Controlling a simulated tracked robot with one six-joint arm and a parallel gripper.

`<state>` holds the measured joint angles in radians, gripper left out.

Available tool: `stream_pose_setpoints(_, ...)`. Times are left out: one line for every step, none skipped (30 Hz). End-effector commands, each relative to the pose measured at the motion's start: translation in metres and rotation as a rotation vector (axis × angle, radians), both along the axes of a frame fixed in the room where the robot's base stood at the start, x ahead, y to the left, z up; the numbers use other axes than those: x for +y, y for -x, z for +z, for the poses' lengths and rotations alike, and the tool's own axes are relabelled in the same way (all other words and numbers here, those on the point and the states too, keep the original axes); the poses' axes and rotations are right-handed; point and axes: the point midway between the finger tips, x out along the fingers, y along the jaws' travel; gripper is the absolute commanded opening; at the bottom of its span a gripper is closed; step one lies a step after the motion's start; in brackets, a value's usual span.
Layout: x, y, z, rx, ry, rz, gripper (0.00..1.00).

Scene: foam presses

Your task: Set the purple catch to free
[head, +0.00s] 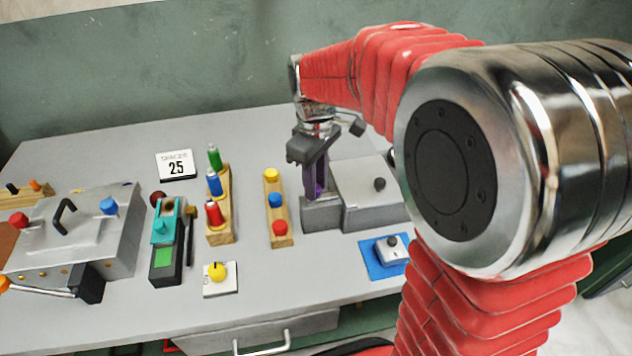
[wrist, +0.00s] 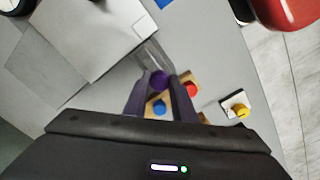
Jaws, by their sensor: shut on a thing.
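The purple catch (wrist: 159,80) shows in the wrist view as a round purple knob between my two fingertips. My gripper (head: 317,194) reaches down at the left end of a grey press block (head: 372,194) in the head view. It is shut on the purple catch. In the head view only a little purple shows between the fingers, and they hide most of the catch. I cannot tell which position the catch is in.
A wooden strip with yellow, blue and red knobs (head: 277,208) stands close left of my gripper. A blue plate with a grey knob (head: 388,251) lies in front of the press. A yellow-knob switch (head: 218,278) and a peg rack (head: 221,208) stand further left.

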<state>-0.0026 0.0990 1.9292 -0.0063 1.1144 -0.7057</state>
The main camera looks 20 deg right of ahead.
Motion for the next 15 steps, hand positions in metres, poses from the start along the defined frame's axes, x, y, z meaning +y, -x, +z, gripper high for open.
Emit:
stream_pose_setpoints(0.0052, -0.0011, 0.0008, -0.004, -0.011, 0.000, 0.00)
stream_pose_setpoints(0.0052, -0.0011, 0.0008, -0.004, -0.011, 0.000, 0.25)
stream_pose_setpoints(0.0052, -0.0011, 0.0008, -0.004, -0.011, 0.001, 0.28)
stream_pose_setpoints(0.0050, -0.0010, 0.0008, -0.004, -0.010, 0.000, 0.30)
stream_pose_setpoints(0.0046, -0.0009, 0.0007, -0.004, -0.010, 0.000, 0.32)
stream_pose_setpoints(0.0041, -0.0008, 0.0006, -0.004, -0.010, -0.001, 0.35)
stream_pose_setpoints(0.0037, -0.0008, 0.0006, -0.003, -0.009, -0.001, 0.37)
stream_pose_setpoints(0.0034, -0.0007, 0.0005, -0.003, -0.009, -0.002, 0.39)
stream_pose_setpoints(0.0029, -0.0006, 0.0005, -0.002, -0.008, -0.002, 0.42)
stream_pose_setpoints(0.0027, -0.0006, 0.0004, -0.002, -0.008, -0.002, 0.43)
stream_pose_setpoints(0.0024, -0.0005, 0.0004, -0.002, -0.008, -0.003, 0.43)
stream_pose_setpoints(0.0022, -0.0005, 0.0003, -0.002, -0.007, -0.003, 0.43)
stream_pose_setpoints(0.0020, -0.0004, 0.0003, -0.002, -0.007, -0.003, 0.43)
stream_pose_setpoints(0.0018, -0.0004, 0.0003, -0.002, -0.007, -0.003, 0.43)
stream_pose_setpoints(0.0017, -0.0004, 0.0003, -0.002, -0.007, -0.004, 0.43)
